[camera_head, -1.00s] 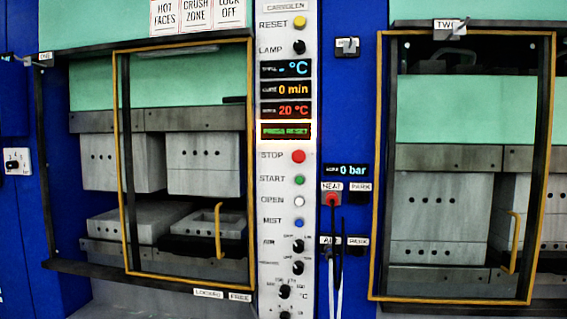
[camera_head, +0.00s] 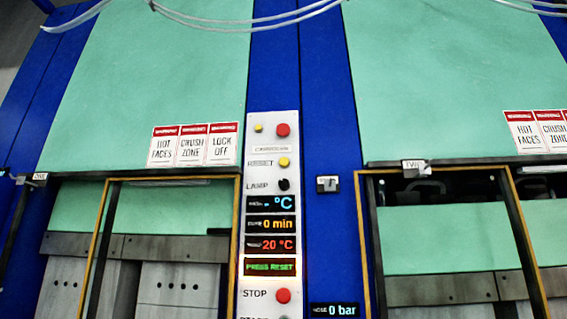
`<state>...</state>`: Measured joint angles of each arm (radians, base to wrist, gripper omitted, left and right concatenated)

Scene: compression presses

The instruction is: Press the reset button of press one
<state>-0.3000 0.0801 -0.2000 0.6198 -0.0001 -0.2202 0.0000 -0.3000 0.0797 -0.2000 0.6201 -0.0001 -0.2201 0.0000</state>
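The control panel (camera_head: 271,215) of press one is a pale vertical strip in the middle of the head view. Its yellow reset button (camera_head: 285,162) sits beside the word RESET, above the black lamp knob (camera_head: 284,185). A lit display (camera_head: 269,267) reads PRESS RESET in green. Press one (camera_head: 148,193) is left of the panel, with a yellow-framed guard at its front. Neither of my grippers is in view.
A red button (camera_head: 283,130) and a small yellow one are at the panel top. A red STOP button (camera_head: 283,295) is lower down. Press two (camera_head: 447,238) stands at the right. White cables (camera_head: 250,22) hang across the top. Warning signs (camera_head: 193,145) are on press one.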

